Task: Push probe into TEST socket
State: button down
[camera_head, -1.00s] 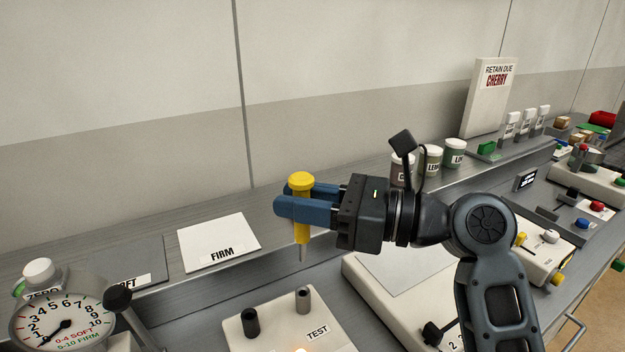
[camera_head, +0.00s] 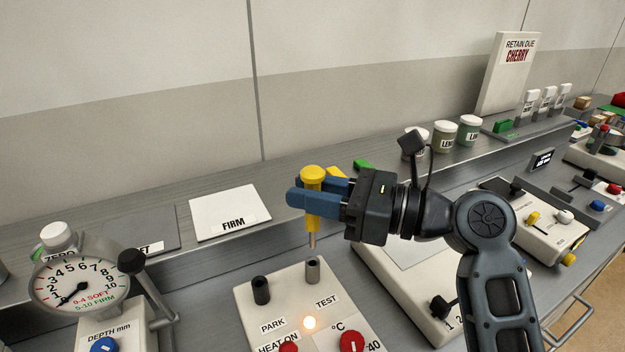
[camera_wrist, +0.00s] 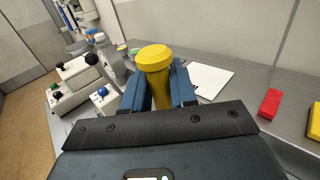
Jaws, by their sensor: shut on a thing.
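My gripper (camera_head: 314,200) is shut on the yellow probe (camera_head: 313,177), which hangs upright with its thin metal tip down. The probe's yellow cap also shows between the blue fingers in the wrist view (camera_wrist: 155,58). The grey TEST socket (camera_head: 313,270) stands on the white heater box (camera_head: 280,304), next to the TEST label. The dark PARK socket (camera_head: 261,291) stands to the left and is empty.
A lit lamp (camera_head: 309,322) and a red °C knob (camera_head: 352,342) are on the box front. A dial gauge (camera_head: 80,283) stands at left. A FIRM card (camera_head: 230,212) lies behind on the shelf. Several jars stand at the back right.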

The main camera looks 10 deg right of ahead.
aim_at(313, 228)
jog(key=shift+f, duration=1.1)
jog(key=shift+p, duration=0.65)
dwell(0.7)
jog(key=shift+f+b, duration=0.85)
jog(key=shift+f, duration=1.75)
jog(key=c, duration=0.8)
grip_release()
jog(key=shift+b+v, duration=0.6)
jog(key=shift+v, duration=3.3)
jog(key=shift+r, duration=0.1)
